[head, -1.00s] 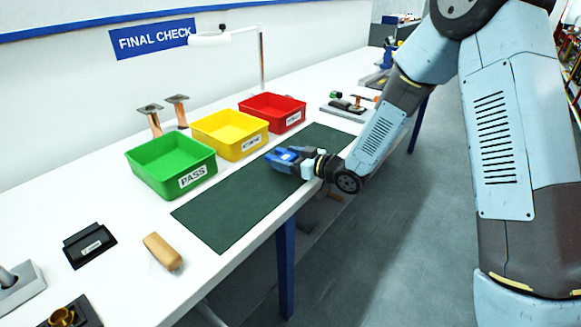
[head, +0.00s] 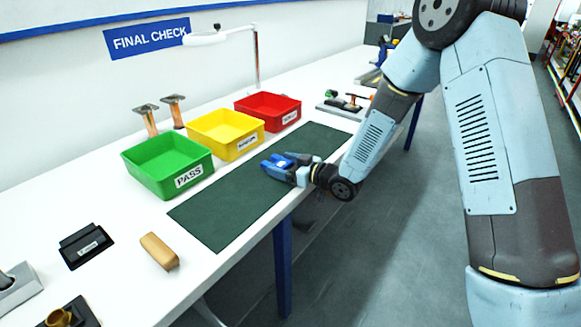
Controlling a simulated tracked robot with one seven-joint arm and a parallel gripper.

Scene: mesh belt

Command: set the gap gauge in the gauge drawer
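My gripper (head: 275,165), with blue fingers, hangs low over the right part of the dark green mat (head: 225,207), in front of the yellow bin. It points left, and I cannot tell whether its fingers are open or shut or hold anything. I cannot make out a gap gauge for certain; one may be hidden by the gripper. No open drawer can be made out clearly. A small black holder with a white label (head: 86,246) lies at the left of the bench; its label is too small to read.
A green PASS bin (head: 168,187), a yellow bin (head: 226,155) and a red bin (head: 268,125) stand behind the mat. A tan block (head: 159,251) lies left of the mat. A lamp (head: 207,37) stands behind the bins. The white bench (head: 110,205) has bare room at left.

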